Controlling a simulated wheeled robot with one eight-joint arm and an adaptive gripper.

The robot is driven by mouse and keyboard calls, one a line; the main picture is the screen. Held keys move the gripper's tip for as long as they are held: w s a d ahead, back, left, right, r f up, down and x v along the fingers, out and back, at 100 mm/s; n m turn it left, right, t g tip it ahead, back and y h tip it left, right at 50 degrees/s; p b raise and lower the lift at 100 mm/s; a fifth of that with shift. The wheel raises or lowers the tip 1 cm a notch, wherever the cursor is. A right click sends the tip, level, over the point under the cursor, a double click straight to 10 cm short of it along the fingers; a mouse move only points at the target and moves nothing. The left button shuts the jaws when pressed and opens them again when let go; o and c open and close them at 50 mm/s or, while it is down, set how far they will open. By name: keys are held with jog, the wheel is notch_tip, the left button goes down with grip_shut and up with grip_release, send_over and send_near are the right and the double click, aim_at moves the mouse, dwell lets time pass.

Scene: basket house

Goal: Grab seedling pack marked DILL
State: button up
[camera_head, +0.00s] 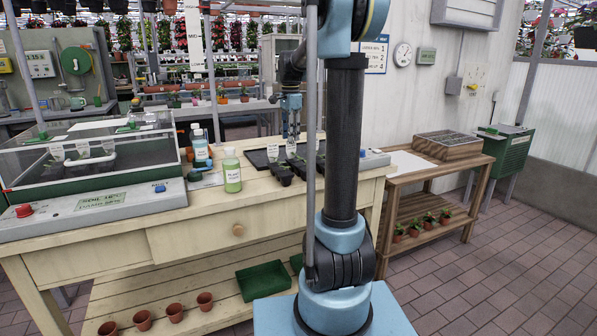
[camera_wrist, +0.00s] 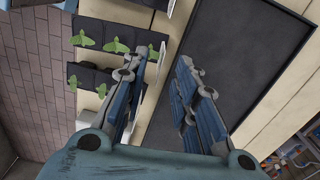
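Several small black seedling packs (camera_head: 283,173) stand on the wooden bench with white labels behind them. The lettering is too small to read, so I cannot tell which is DILL. In the wrist view, one black pack with green leaves (camera_wrist: 118,36) lies at upper left, and another pack (camera_wrist: 92,77) lies below it, partly behind my left finger. My gripper (camera_wrist: 155,72) is open, its two fingers apart with nothing between them. In the head view, my gripper (camera_head: 291,132) points down above the back of the packs. My arm column hides part of this area.
A dark flat tray (camera_wrist: 240,65) lies right of the packs in the wrist view. A green-labelled bottle (camera_head: 232,177) and a clear-covered propagator (camera_head: 95,205) stand to the left. A lower wooden table (camera_head: 405,165) with a divided box (camera_head: 449,146) stands to the right.

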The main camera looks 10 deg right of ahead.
aim_at(291, 158)
jog(key=shift+w+f, duration=0.1)
jog(key=shift+f, duration=3.1)
grip_shut()
